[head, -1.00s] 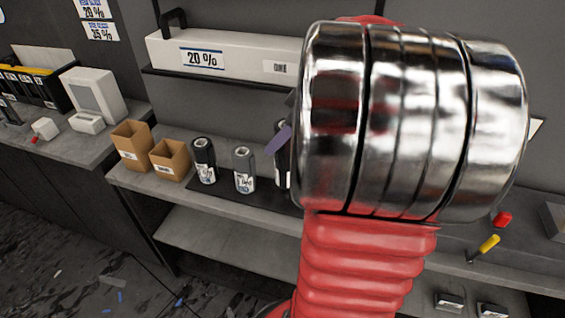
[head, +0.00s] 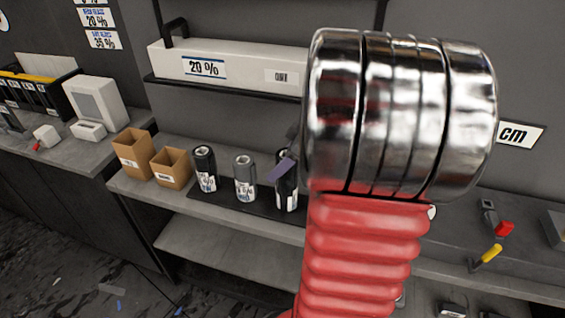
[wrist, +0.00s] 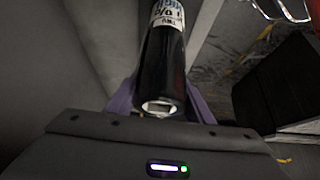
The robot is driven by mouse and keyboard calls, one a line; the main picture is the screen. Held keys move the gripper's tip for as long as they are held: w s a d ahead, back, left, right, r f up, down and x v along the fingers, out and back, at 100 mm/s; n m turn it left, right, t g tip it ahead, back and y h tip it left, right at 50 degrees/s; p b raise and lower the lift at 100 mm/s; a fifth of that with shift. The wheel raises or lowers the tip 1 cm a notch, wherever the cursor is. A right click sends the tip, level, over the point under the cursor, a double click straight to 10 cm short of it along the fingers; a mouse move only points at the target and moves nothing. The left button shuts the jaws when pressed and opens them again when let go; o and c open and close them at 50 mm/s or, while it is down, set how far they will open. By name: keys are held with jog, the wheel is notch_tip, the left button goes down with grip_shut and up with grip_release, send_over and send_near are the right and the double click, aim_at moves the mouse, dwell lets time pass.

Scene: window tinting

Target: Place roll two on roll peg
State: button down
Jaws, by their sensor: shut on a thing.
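A black roll (wrist: 163,65) with a white label sits between the purple fingers of my gripper (wrist: 162,103) in the wrist view. My gripper is shut on it, and the roll's open near end faces the camera. The label is upside down and partly cut off, so I cannot tell surely which roll it is. In the head view a purple finger (head: 281,168) overlaps a black roll (head: 288,190) at the right of the dark mat (head: 226,206). I cannot tell whether that is the gripped roll. My arm hides most of the gripper there. I cannot make out the roll peg.
A grey roll (head: 245,178) and another black roll (head: 204,168) stand upright on the mat. Two cardboard boxes (head: 133,154) are left of them. A long white box (head: 225,65) marked 20 % is above. A yellow-handled tool (head: 488,256) lies on the counter at right.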

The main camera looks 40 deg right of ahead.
jog(key=c, duration=0.9)
grip_release()
jog(key=v, duration=1.2)
